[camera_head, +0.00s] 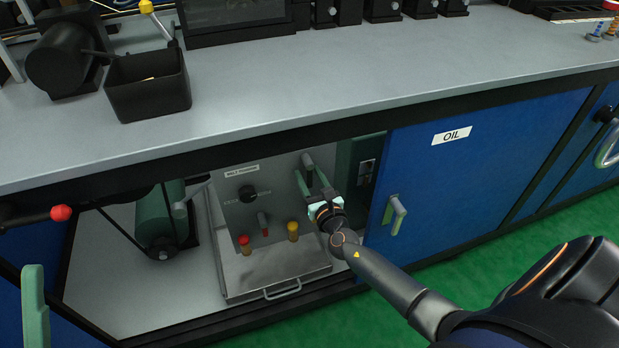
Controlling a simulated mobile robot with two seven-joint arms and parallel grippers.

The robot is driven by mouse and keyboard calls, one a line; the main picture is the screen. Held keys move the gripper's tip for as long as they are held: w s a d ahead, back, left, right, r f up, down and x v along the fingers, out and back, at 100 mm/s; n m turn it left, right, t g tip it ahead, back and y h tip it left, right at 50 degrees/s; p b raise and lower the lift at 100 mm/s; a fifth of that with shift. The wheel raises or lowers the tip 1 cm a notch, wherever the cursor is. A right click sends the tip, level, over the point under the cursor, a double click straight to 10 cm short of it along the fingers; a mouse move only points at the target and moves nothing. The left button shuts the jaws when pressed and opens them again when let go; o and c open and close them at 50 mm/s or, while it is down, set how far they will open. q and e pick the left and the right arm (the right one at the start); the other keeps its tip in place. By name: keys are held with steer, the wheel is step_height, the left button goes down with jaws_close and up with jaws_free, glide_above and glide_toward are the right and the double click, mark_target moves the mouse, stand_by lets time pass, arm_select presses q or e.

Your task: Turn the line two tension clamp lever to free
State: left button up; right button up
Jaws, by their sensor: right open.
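My right gripper (311,177) reaches into the open bay under the bench. It is open, with its fingers pointing up at the grey-green lever (308,160) on the right side of the grey panel (225,190). The lever end is close to the fingertips; I cannot tell whether they touch. The panel label is too small to read, so I cannot tell whether this is the line two tension clamp lever. My left gripper is not in view.
A red knob (244,241) and a yellow knob (292,228) stand above a tray with a handle (282,289). A green cylinder (160,218) stands left. The blue OIL door (465,165) closes the right side. The bench edge overhangs the bay.

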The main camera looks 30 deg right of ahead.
jaws_close()
stand_by(0.5)
stand_by(1.0)
